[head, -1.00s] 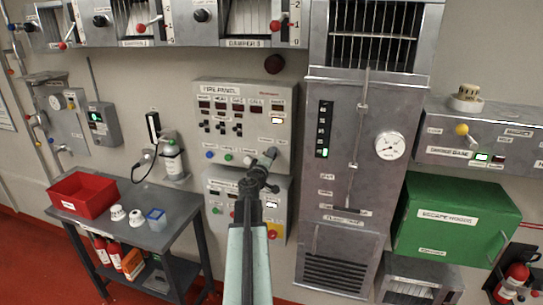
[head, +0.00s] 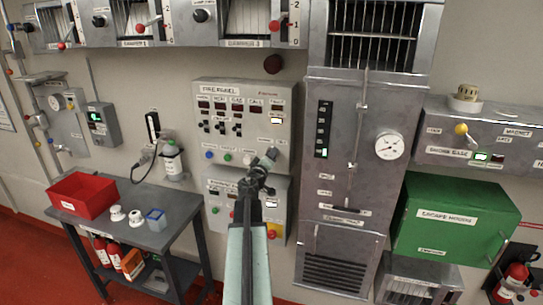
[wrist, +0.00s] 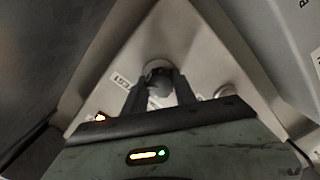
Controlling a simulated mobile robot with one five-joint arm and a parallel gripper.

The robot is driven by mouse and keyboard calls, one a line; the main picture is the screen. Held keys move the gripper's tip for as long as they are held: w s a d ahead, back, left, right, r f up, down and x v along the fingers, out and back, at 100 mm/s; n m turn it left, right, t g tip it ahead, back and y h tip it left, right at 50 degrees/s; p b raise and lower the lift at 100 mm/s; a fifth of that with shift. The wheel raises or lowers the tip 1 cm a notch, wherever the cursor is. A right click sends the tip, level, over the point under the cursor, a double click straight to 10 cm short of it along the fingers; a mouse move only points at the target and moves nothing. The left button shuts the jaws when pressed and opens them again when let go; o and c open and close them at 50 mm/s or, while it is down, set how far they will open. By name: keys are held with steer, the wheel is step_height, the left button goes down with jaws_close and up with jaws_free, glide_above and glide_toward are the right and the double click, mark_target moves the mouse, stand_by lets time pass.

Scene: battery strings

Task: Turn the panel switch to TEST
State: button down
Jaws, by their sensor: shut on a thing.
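The grey fire panel (head: 250,137) is on the wall in the middle of the head view, with small displays, toggles and coloured buttons. My gripper (head: 270,155) is at its lower right corner and hides most of the switch there. In the wrist view my gripper (wrist: 159,92) has its two dark fingers on either side of a round grey switch knob (wrist: 158,72), shut on it. A small label (wrist: 121,80), which seems to read TEST, is left of the knob. The knob's exact pointing direction cannot be told.
A second grey panel (head: 220,185) with buttons is just below, partly behind my arm. A tall metal cabinet (head: 350,240) with a gauge stands close on the right. A table (head: 180,212) with a red bin (head: 82,195) is at left.

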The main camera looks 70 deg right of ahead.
steer(key=c, duration=1)
jaws_free()
steer(key=a, duration=0.7)
steer(key=shift+s+a, duration=0.2)
steer(key=shift+a, duration=0.2)
